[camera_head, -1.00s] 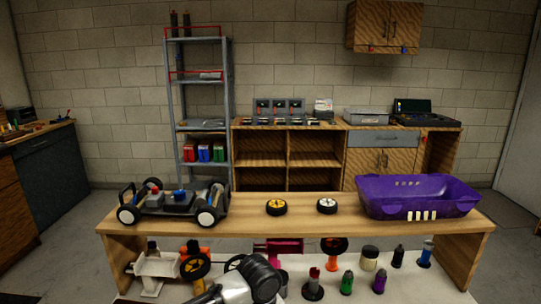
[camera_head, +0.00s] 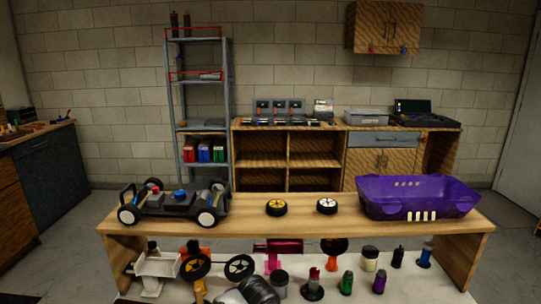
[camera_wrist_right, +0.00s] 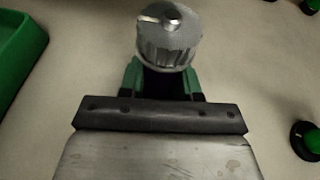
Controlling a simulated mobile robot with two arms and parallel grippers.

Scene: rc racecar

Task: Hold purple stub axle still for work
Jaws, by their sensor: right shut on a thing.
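In the right wrist view, my right gripper (camera_wrist_right: 163,82), with green and black fingers, is shut on a silver round part (camera_wrist_right: 168,38) with a ribbed side and a small raised knob on top. The rest of that part is hidden between the fingers. I cannot make out a purple stub axle in either view. A small bottle with a purple body (camera_head: 380,281) stands on the low white surface in the head view. My left gripper is not in view.
A wooden shelf (camera_head: 300,222) spans the front, carrying a black car chassis (camera_head: 172,200), two wheels and a purple basket (camera_head: 418,197). Below it stand wheels, several bottles and a white stand (camera_head: 156,264). In the wrist view, a green tray edge (camera_wrist_right: 18,50) lies left.

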